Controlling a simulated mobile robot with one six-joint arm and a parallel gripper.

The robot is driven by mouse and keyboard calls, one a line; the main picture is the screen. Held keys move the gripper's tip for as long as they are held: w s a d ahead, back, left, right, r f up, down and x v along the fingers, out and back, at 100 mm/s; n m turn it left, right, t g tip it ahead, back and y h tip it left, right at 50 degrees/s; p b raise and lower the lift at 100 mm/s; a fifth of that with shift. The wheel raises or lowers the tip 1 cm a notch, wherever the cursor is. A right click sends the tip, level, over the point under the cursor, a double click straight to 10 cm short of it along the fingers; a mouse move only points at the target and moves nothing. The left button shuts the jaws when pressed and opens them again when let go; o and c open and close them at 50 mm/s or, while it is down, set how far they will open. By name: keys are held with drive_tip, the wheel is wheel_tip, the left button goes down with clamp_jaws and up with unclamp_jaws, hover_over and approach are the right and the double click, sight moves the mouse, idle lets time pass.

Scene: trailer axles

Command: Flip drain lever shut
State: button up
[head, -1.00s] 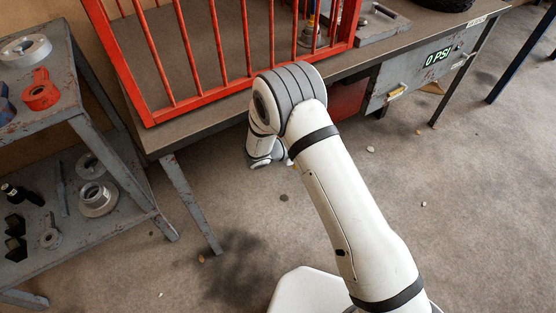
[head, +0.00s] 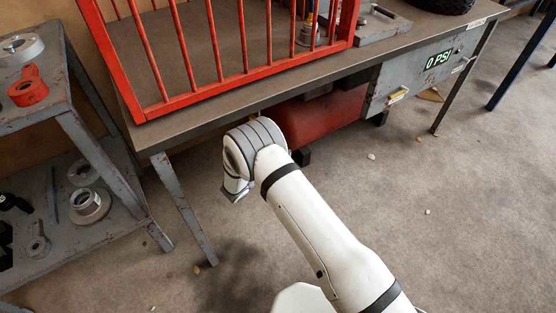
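A red tank (head: 325,118) lies under the workbench, behind and above my arm in the picture. A grey box (head: 425,78) with a "0 PSI" display hangs under the bench to the right of the tank. A small pale yellowish lever-like piece (head: 398,96) sits on the box's lower front; I cannot tell if it is the drain lever or how it is set. My arm reaches in front of the bench, its elbow left of the tank. The fingers of my gripper do not show; they are hidden beyond the arm.
A red barred cage (head: 215,35) stands on the workbench (head: 330,66). A grey shelf (head: 85,125) with metal parts and a red piece (head: 28,88) is at the left. The bench leg (head: 183,205) stands near my arm. The floor at the right is mostly clear.

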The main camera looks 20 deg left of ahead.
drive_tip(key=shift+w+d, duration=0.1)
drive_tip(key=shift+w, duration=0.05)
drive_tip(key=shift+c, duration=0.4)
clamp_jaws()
